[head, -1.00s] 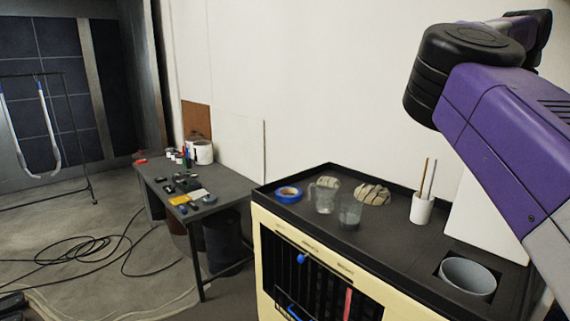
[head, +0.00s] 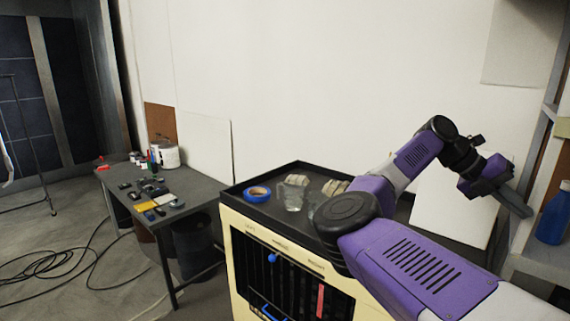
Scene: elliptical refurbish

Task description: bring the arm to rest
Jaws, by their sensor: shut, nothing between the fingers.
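My purple and black arm reaches in from the lower right of the head view and bends over the cream cabinet (head: 240,240) with a dark tray top. My gripper (head: 518,207) is at the right, out past the cabinet top, pointing down and to the right. Its fingers are together with nothing visible between them. It appears close to a shelf unit on the right; I cannot tell the exact gap. My arm hides the right part of the cabinet top.
Blue tape (head: 257,194) and a clear beaker (head: 291,197) stand on the cabinet top. A blue bottle (head: 553,215) stands on the shelf unit (head: 548,266) beside my gripper. A grey table (head: 195,200) with small items is at the left. Cables (head: 50,262) lie on the floor.

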